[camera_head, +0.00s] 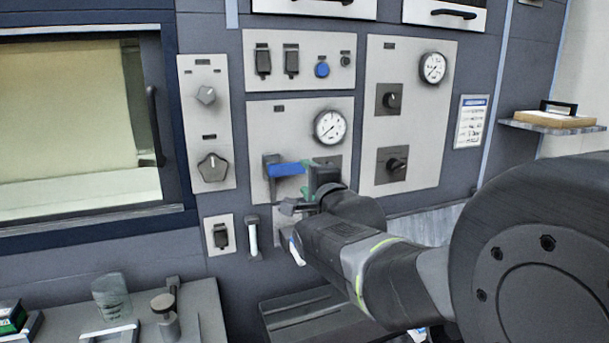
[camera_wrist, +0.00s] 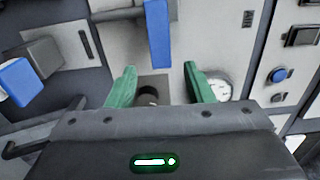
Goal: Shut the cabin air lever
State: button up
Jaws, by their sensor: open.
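A blue lever (camera_head: 286,169) sticks out sideways from a grey mount on the panel below a round gauge. It lies roughly level in the head view. In the wrist view the blue lever (camera_wrist: 157,38) runs up and out of the frame. My gripper (camera_head: 311,188) is at the right end of the lever in the head view. In the wrist view its two green fingers (camera_wrist: 160,84) are open and apart. The lever's end is just beyond the fingertips, in line with the gap. Nothing is between the fingers.
Gauges (camera_head: 330,127), knobs (camera_head: 212,167) and switches (camera_head: 263,60) surround the lever. A window with a dark frame (camera_head: 170,130) is at the left. A bench (camera_head: 200,310) with small items stands below. A second blue-ended part (camera_wrist: 15,80) shows at the wrist view's left.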

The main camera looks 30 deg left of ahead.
aim_at(297, 164)
jog(key=v, duration=0.6)
dwell(0.3)
jog(key=p+x, duration=0.1)
jog(key=x, duration=1.2)
jog(key=shift+w+a, duration=0.2)
jog(key=shift+w, duration=0.05)
jog(key=shift+w+a+r+n, duration=0.1)
jog(key=shift+r+n, duration=0.15)
jog(key=shift+n, duration=0.05)
jog(key=shift+s+r+n+p, duration=0.2)
jog(key=shift+r+n+p, duration=0.05)
jog(key=shift+n+p, duration=0.25)
jog(key=shift+n, duration=0.3)
dwell(1.3)
jog(key=shift+r, duration=0.1)
dwell(0.3)
